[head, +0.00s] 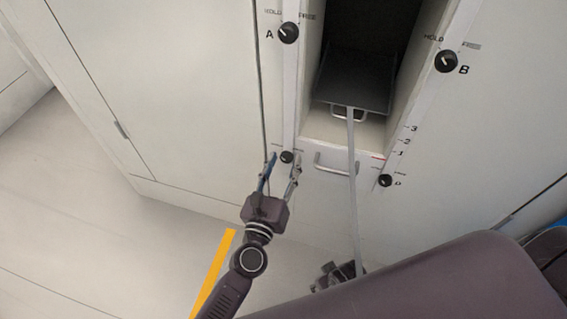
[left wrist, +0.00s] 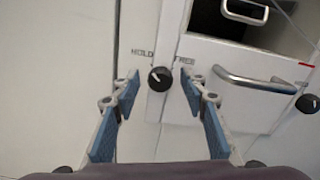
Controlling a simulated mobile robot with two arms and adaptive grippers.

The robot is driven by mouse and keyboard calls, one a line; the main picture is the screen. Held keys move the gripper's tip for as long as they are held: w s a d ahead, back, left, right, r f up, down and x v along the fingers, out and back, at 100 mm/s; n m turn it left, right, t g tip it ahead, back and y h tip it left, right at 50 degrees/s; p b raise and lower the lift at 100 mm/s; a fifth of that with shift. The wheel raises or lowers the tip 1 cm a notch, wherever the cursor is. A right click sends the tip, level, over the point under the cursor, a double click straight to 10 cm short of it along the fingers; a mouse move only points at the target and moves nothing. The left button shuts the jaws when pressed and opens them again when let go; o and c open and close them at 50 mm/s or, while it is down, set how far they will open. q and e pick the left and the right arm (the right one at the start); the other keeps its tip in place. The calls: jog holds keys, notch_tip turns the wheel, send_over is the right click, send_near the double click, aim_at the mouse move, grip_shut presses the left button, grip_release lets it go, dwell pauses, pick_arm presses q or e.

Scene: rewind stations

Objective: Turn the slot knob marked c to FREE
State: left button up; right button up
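The small black slot knob (head: 287,157) sits on the white strip left of the lower drawer. In the left wrist view the knob (left wrist: 160,79) has HOLD printed at its upper left and FREE at its upper right. Its white mark appears to point up and left, toward HOLD. The letter c is not readable. My left gripper (head: 280,162) is open, with one blue-padded finger on each side of the knob and a gap on both sides in the wrist view. A dark piece (head: 333,276), perhaps my right gripper, is mostly hidden behind my arm link.
Knob A (head: 288,33), knob B (head: 446,62) and another small knob (head: 385,181) sit on the panels. A drawer handle (head: 336,165) is right of my left gripper. A pale strap (head: 353,190) runs down from a dark tray (head: 355,82) in the open slot.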

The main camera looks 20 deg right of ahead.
pick_arm(q)
grip_shut()
